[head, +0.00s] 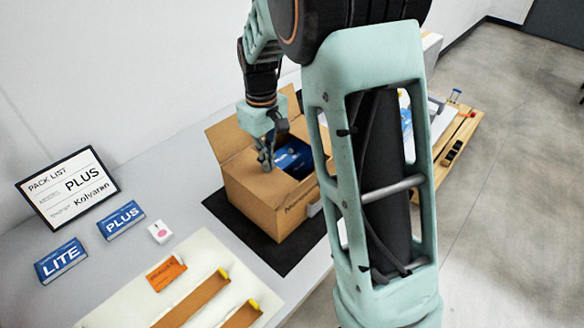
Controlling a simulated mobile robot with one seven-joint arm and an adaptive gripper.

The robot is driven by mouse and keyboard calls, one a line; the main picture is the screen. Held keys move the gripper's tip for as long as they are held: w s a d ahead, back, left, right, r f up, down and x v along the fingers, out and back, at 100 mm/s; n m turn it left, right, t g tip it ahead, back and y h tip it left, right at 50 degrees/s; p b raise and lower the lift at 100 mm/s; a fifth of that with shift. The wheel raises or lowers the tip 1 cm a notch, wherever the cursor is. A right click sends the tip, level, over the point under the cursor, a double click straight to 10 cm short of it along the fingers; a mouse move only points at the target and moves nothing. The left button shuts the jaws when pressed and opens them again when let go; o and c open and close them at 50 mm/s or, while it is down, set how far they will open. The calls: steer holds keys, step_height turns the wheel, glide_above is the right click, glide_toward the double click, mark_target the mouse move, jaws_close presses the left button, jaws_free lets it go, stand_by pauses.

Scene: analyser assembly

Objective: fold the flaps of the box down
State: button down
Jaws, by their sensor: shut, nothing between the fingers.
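The brown cardboard box (262,211) stands on a black mat. One flap (228,138) stands up at its back left, and part of another (292,104) rises at the back behind my arm. A flap (252,181) at the near left lies roughly level across part of the opening. My gripper (266,164) is shut and empty, pointing down over this flap's inner edge; I cannot tell whether it touches. A dark blue item (296,158) shows inside the box. The box's right side is partly hidden by my arm.
The black mat (233,222) lies on a light table. A framed pack list (68,188), a PLUS box (121,220) and a LITE box (61,261) are at the left. An orange card (166,273) lies on a pale tray (205,256) in front. A wooden pallet (459,135) is at the right.

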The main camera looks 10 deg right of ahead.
steer(key=shift+f+b, duration=0.3)
steer(key=shift+f, duration=0.2)
stand_by(0.6)
step_height(320, 180, up, 8)
steer(key=p, duration=0.5)
steer(key=shift+f+p, duration=0.15)
steer(key=shift+p, duration=0.2)
